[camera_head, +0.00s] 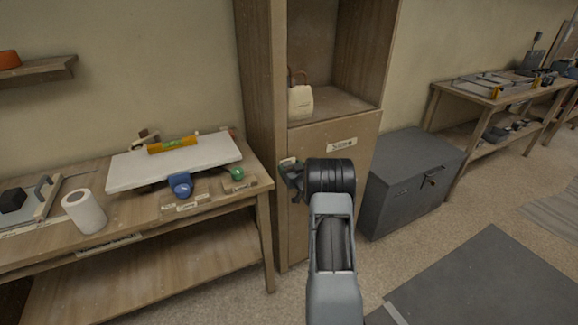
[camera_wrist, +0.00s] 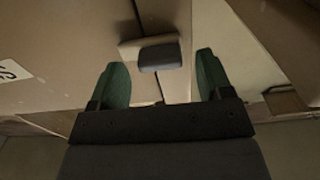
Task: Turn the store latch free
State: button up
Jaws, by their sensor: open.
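The store cupboard (camera_head: 325,185) is a tall wooden unit with a labelled lower door. Its latch (camera_head: 289,162) is at the door's left edge, partly hidden by my gripper (camera_head: 291,180) in the head view. In the wrist view the latch (camera_wrist: 160,56) shows as a dark grey block on a pale mount, across the gap at the door edge. My gripper (camera_wrist: 161,62) is open, with one green finger on each side of the latch. I see space between the latch and both fingers; whether the fingertips reach its depth I cannot tell.
A wooden bench (camera_head: 180,265) on the left holds a white board (camera_head: 175,160), a white roll (camera_head: 84,211) and a blue item. A grey chest (camera_head: 412,180) stands right of the cupboard. A tan container (camera_head: 300,102) sits on the shelf above. A dark mat covers floor at right.

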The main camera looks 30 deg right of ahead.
jog(key=shift+w+d, duration=0.1)
jog(key=shift+w, duration=0.6)
jog(key=shift+c, duration=0.4)
jog(key=c, duration=0.8)
jog(key=shift+c, duration=0.2)
